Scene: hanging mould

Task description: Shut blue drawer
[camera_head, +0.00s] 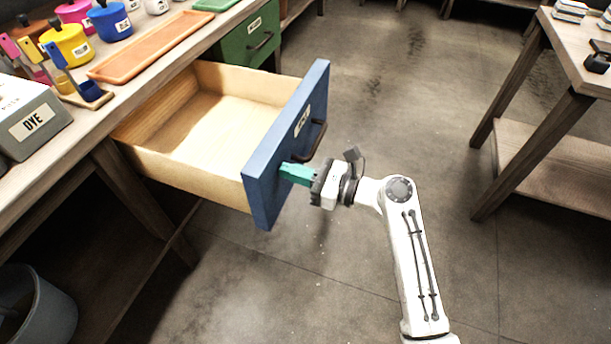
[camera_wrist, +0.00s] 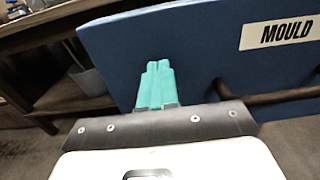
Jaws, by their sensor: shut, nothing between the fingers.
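The blue drawer (camera_head: 262,190) stands pulled far out from the workbench, with its empty pale wooden inside showing in the head view. Its blue front carries a dark bar handle (camera_head: 316,140) and a label that reads MOULD in the wrist view (camera_wrist: 292,33). My gripper (camera_head: 284,169) has teal fingers that are shut and empty. The fingertips are at the blue front, beside the handle and not around it. In the wrist view the fingers (camera_wrist: 156,68) point at the blue panel (camera_wrist: 200,60); they look to be touching it or very close.
The workbench (camera_head: 70,135) holds several coloured pots, an orange tray (camera_head: 150,48) and a DYE box (camera_head: 28,118). A green drawer (camera_head: 250,38) is behind the blue one. A grey bin (camera_head: 35,308) stands at lower left. Another table (camera_head: 570,45) is at right; the floor between is clear.

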